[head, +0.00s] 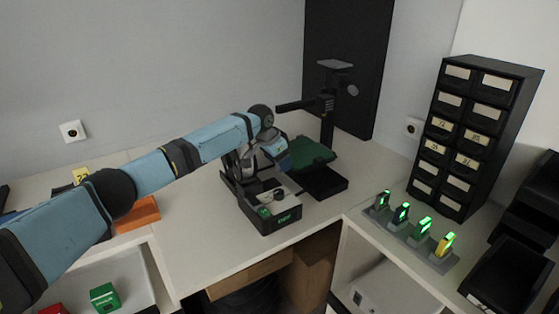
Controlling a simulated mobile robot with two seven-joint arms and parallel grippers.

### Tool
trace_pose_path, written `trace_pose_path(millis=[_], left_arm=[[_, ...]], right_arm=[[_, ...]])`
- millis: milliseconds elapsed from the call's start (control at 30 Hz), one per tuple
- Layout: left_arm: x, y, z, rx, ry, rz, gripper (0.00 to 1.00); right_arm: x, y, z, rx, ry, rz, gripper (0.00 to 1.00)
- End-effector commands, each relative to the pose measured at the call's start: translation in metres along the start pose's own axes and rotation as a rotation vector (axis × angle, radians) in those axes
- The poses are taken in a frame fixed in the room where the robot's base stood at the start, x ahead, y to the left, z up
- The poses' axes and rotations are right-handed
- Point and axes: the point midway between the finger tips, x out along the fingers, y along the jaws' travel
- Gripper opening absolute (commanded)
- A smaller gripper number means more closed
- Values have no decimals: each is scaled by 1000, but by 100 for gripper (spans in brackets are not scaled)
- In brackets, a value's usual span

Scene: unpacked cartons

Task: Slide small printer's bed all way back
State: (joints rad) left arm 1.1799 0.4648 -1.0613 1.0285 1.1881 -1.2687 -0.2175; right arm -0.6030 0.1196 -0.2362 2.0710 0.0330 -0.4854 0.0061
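The small printer stands on the light worktop near the corner, with a black upright column (327,125), a side arm and a black base (322,184). Its bed (312,154) looks like a dark green plate above the rear part of the base. My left arm comes in from the left and bends down at the wrist. My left gripper (282,162) is low beside the bed's left edge. Its fingertips are small and partly hidden, so I cannot tell whether it touches the bed or is open. My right gripper is out of view.
A black open unit (281,220) with a green label stands left of the printer, below my wrist. A drawer cabinet (474,130), a grey holder with several lit green items (401,214) and black bins (510,275) are at right. An orange box (138,213) lies at left.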

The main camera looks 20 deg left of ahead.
Motion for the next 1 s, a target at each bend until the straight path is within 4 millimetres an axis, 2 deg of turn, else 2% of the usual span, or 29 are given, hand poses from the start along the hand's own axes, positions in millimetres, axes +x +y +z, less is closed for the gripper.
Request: trace_pose_path(millis=[167,267,500,700,833,1000], left_arm=[[-7,0,0,-1,0,0,57],[-21,0,0,0,2,0,57],[-76,-1,0,0,2,-1,57],[-115,0,0,0,2,-2,57],[-131,0,0,0,2,0,57],[-138,0,0,0,-1,0,57]], right_arm=[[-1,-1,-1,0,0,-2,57],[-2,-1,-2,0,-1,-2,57],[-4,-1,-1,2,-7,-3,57],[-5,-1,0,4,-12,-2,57],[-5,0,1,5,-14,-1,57],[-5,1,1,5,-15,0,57]])
